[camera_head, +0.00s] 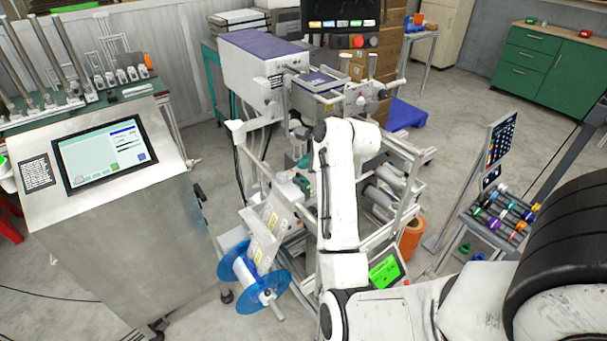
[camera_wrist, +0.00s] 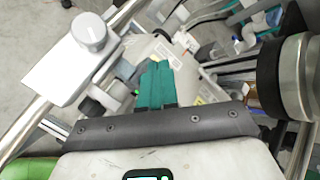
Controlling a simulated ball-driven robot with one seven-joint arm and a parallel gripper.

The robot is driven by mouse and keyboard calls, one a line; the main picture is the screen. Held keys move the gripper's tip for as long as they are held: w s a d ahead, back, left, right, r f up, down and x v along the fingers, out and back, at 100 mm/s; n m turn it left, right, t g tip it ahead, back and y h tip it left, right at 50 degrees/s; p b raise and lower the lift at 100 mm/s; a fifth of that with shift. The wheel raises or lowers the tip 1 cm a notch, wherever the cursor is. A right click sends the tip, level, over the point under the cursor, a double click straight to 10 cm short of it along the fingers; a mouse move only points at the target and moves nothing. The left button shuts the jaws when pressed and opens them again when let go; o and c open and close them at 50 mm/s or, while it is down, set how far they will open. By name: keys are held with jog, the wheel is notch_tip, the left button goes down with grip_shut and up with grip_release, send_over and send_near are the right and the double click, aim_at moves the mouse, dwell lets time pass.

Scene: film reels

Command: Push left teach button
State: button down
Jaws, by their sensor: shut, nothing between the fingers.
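My gripper (camera_wrist: 155,70) shows in the wrist view as two teal fingers pressed together, with nothing between them. The fingertips point at a pale housing (camera_wrist: 175,55) of the machine; I cannot tell whether they touch it. In the head view my white arm reaches over the front of the labelling machine (camera_head: 255,75), and I cannot make out the gripper clearly there. No left teach button can be clearly told in either view. A small panel with a green screen (camera_head: 385,272) sits low, right of my arm.
A blue reel (camera_head: 253,275) hangs at the machine's front left, with a label web above it. The wrist view shows a white block with a round knob (camera_wrist: 88,32) and a black roller (camera_wrist: 285,80) close by. A touchscreen cabinet (camera_head: 100,155) stands left; bare floor lies between.

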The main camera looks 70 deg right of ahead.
notch_tip(320, 180, up, 3)
jog(key=shift+p, duration=0.9)
